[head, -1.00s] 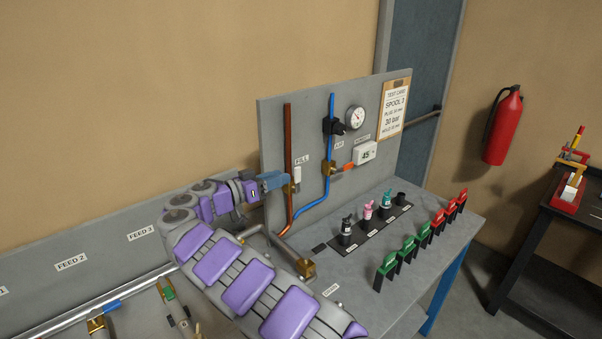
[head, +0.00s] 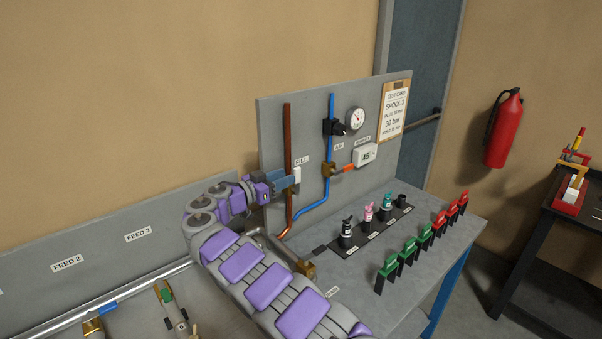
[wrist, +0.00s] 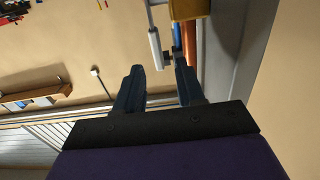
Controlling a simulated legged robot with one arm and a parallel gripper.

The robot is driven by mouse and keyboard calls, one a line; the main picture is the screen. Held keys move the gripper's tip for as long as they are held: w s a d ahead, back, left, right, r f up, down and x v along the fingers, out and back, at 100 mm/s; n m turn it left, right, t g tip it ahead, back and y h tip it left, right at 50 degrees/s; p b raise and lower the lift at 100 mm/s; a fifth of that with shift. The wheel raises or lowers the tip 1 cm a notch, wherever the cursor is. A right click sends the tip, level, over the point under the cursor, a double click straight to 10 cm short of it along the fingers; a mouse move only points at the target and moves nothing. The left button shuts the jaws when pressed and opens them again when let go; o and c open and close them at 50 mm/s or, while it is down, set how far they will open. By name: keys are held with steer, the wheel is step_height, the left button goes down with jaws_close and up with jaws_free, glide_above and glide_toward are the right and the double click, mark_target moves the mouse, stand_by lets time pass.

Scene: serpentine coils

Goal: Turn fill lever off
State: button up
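The fill lever (head: 297,174) is a white handle below the FILL label, by the copper pipe on the grey panel; it points upward in the head view. My gripper (head: 287,181) is at the lever, with its blue-grey fingers covering the valve body in this view. In the wrist view my gripper (wrist: 159,66) is open, with a gap between its two dark fingers. The white lever (wrist: 155,46) shows just past the fingertips, its end in line with the gap. A brass part (wrist: 190,8) is at the top. Contact cannot be told.
A blue pipe with a brass valve (head: 328,170) and orange AIR lever (head: 347,169) is right of the fill lever. A gauge (head: 355,118) and a display (head: 365,155) are on the panel. Small bottles (head: 367,212) and green and red clips (head: 407,250) stand on the bench.

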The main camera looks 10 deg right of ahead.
steer(key=x, duration=0.7)
steer(key=shift+w+d+b, duration=0.15)
steer(key=shift+d+b, duration=0.1)
steer(key=shift+b, duration=0.05)
steer(key=shift+r, duration=0.1)
jaws_close()
